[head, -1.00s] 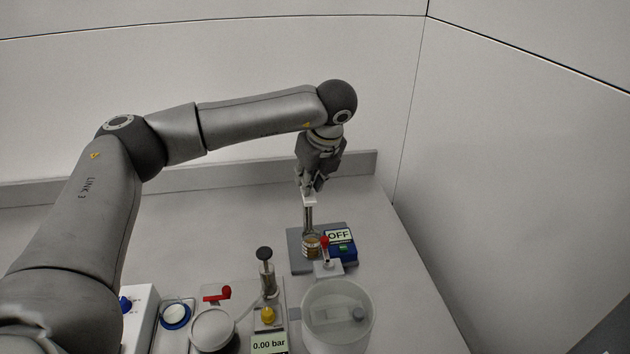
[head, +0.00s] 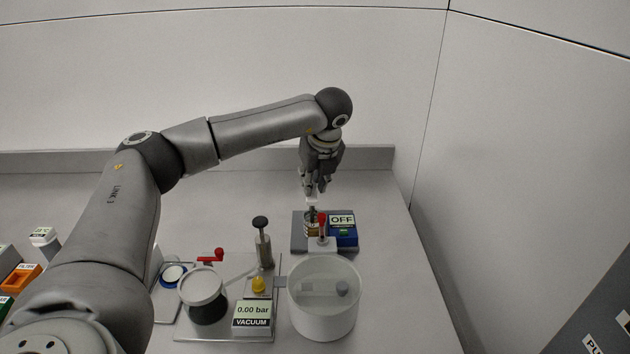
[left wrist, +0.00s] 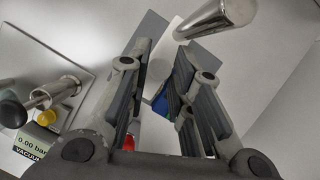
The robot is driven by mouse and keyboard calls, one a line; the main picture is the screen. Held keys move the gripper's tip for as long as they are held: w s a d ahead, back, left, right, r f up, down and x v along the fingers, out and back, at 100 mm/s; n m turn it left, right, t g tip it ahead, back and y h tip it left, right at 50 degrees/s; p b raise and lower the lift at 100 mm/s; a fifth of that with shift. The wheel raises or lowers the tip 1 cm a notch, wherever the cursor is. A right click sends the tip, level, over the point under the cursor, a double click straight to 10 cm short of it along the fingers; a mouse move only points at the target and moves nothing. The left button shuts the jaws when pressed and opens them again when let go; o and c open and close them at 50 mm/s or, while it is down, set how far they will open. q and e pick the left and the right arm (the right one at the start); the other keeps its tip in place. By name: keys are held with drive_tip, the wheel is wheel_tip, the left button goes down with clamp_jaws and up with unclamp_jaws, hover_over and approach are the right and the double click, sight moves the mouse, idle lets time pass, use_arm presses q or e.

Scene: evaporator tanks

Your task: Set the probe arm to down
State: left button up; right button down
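A white piece (head: 313,201), probably part of the probe arm, shows above the vial, directly under my left fingertips. My left gripper (head: 313,190) points down there. In the left wrist view, its fingers (left wrist: 166,62) stand partly apart with a pale piece between or behind them; I cannot tell whether they touch it. A shiny metal cylinder (left wrist: 222,16) lies beyond the right finger. My right gripper is not in view.
Nearer are a clear tank (head: 324,325), a vacuum display (head: 252,318) reading 0.00 bar, a black-knobbed pump (head: 263,245) and a lidded jar (head: 206,308). Walls close in behind and right.

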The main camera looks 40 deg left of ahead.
use_arm(q)
drive_tip(key=o, duration=0.3)
drive_tip(key=v, duration=1.2)
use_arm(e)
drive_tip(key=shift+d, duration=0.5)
